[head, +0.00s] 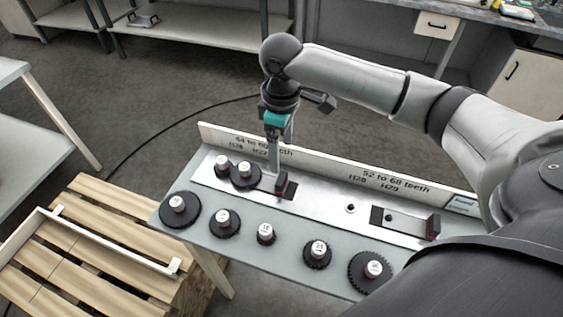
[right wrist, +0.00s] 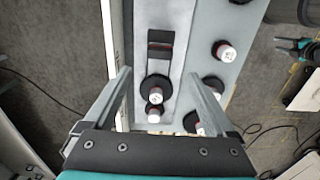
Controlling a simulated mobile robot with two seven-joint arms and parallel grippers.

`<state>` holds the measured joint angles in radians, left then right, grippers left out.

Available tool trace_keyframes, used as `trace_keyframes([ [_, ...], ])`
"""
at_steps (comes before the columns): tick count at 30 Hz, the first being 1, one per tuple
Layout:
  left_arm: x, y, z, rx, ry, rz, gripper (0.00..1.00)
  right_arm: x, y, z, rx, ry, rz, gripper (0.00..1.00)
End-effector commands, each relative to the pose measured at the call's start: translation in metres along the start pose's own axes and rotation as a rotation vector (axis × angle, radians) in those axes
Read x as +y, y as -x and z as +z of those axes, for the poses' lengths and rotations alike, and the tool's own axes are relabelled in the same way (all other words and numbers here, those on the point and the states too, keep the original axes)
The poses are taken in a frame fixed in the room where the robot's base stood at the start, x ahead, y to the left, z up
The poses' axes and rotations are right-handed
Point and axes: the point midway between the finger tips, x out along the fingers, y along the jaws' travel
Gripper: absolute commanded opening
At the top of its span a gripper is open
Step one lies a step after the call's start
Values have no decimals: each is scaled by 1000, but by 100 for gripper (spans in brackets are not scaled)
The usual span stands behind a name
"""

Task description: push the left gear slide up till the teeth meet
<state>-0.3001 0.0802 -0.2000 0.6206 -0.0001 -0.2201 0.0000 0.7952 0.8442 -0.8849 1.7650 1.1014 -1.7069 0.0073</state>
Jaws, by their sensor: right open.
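The left gear slide (head: 285,186) is a small red-and-black block on a dark slot in the metal plate. Its slot (right wrist: 160,45) also shows in the right wrist view. Two dark gears with white-topped red hubs, a left one (head: 222,166) and one beside the slide (head: 244,176), sit close together; I cannot tell if their teeth touch. My right gripper (head: 278,168) is open and points down at the slide, with a finger in front of it. In the right wrist view its fingers (right wrist: 158,76) stand apart on either side of the gears. My left gripper is not clearly seen.
Several loose gears, such as a large one (head: 372,272), line the bench's front edge. A right slide (head: 405,222) sits further right. A white lettered board (head: 330,168) stands along the back. A wooden pallet (head: 100,260) lies at left.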

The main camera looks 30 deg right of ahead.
Motion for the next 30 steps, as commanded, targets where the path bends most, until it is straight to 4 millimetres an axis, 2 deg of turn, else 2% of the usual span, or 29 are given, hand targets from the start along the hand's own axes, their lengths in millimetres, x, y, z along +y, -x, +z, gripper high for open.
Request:
trace_keyframes([
  [3, 0, 3, 0, 0, 0, 0, 50, 0, 22, 0, 3, 1, 1, 90],
  [9, 0, 5, -1, 0, 0, 0, 50, 0, 39, 0, 0, 1, -1, 90],
  [26, 0, 4, -1, 0, 0, 0, 50, 0, 40, 0, 0, 0, -1, 90],
  [30, -1, 4, -6, 8, 0, -1, 50, 0, 40, 0, -1, 1, -1, 90],
])
